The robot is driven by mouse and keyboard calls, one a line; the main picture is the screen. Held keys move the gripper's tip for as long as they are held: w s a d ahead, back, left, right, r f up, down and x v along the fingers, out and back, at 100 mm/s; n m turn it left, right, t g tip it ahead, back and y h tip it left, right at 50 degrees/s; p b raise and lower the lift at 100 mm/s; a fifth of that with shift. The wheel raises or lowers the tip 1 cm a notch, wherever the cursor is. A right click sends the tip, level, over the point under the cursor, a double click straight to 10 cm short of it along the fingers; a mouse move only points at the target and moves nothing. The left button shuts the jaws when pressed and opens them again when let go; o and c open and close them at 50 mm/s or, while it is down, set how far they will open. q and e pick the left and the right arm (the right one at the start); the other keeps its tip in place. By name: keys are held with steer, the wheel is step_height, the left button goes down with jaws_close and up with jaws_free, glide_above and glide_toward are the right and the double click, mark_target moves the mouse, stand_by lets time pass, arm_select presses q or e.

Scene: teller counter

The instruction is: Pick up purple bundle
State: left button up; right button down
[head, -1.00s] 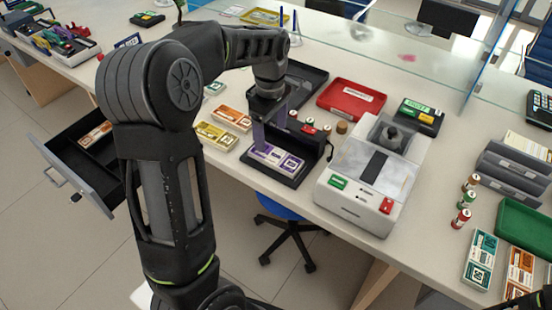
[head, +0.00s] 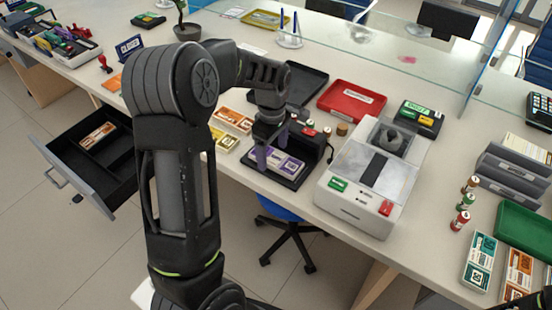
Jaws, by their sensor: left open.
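The purple bundle (head: 287,164) lies flat on a black tray-like stand (head: 291,181) near the counter's front edge, left of the white machine. My left gripper (head: 272,148) points down over the stand, at the left and back side of the bundle. Its two purplish fingers are apart, with nothing seen held between them. One finger hides the bundle's left end, and I cannot tell whether it touches. My right gripper is not visible; only dark parts show at the bottom right corner.
The white counting machine (head: 345,200) stands close on the right. A red tray (head: 352,112) and a black tray (head: 305,85) lie behind. An open drawer (head: 75,180) juts out at the left.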

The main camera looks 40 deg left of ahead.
mark_target(273, 157)
arm_select(q)
steer(key=shift+f, duration=0.5)
steer(key=shift+c, duration=0.6)
steer(key=c, duration=1.6)
steer(key=shift+o, duration=0.2)
step_height(273, 157, up, 10)
